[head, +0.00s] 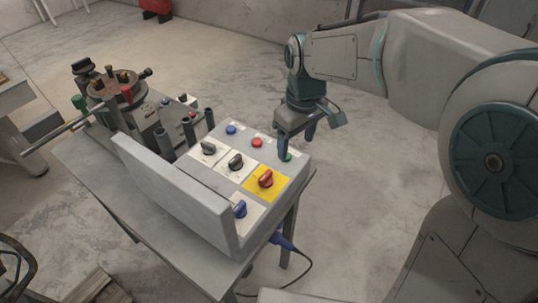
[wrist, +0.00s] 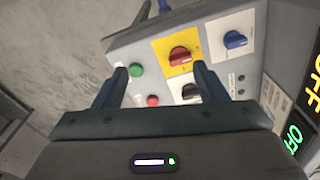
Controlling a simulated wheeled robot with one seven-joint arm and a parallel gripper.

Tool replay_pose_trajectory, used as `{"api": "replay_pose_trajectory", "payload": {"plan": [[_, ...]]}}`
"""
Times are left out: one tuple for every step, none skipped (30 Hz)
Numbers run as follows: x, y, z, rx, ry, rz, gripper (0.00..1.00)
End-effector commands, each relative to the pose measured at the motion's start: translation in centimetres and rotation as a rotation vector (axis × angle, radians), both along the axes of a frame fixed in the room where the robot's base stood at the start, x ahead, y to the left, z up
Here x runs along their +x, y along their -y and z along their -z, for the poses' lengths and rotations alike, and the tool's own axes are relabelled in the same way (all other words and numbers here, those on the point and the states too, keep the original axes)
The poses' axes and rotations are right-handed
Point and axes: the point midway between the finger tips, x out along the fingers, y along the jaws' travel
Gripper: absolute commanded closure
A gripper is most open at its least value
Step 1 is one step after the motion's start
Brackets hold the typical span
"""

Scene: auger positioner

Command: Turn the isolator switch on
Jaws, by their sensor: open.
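The isolator switch appears to be the red rotary knob (head: 265,179) on a yellow plate (head: 253,190) on the sloping grey control panel (head: 218,170). In the wrist view the red knob (wrist: 180,56) is just ahead of and between the fingertips, its handle lying roughly across the picture. My gripper (head: 297,139) is open and empty, fingers pointing down near the panel's far right edge, by the green button (head: 287,156). In the wrist view my gripper (wrist: 161,74) has the green button (wrist: 136,69) and a red button (wrist: 152,100) between its fingers. No contact with the knob shows.
Black knobs (head: 236,161) and a blue knob (head: 239,208) sit beside the yellow plate. Red (head: 257,142) and blue (head: 231,129) buttons line the panel. A tall grey plate (head: 175,195) stands along its left side. Lettering reading "OFF" (wrist: 314,85) shows at the wrist view's right.

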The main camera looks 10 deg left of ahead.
Motion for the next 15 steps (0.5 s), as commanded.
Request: {"api": "replay_pose_trajectory", "payload": {"plan": [[0.3, -2.1, -0.1, -0.014, -0.011, -0.068, 0.34], [0.5, -3.0, -0.1, -0.019, -0.014, -0.104, 0.34], [0.6, -4.2, 0.0, -0.027, -0.018, -0.144, 0.34], [0.7, -4.9, 0.1, -0.031, -0.021, -0.171, 0.34], [0.7, -5.5, 0.1, -0.036, -0.023, -0.193, 0.34], [0.8, -6.2, 0.2, -0.041, -0.025, -0.218, 0.34], [0.8, -6.5, 0.2, -0.043, -0.026, -0.231, 0.34], [0.8, -6.8, 0.3, -0.045, -0.028, -0.243, 0.34], [0.8, -7.1, 0.5, -0.048, -0.029, -0.254, 0.34], [0.8, -7.3, 0.6, -0.049, -0.03, -0.259, 0.34], [0.8, -7.3, 0.8, -0.05, -0.03, -0.262, 0.34], [0.8, -7.4, 1.2, -0.05, -0.03, -0.264, 0.34], [0.8, -7.4, 1.6, -0.05, -0.03, -0.264, 0.34], [0.8, -7.3, 2.0, -0.05, -0.032, -0.263, 0.34], [0.8, -7.3, 2.7, -0.051, -0.032, -0.262, 0.34]]}}
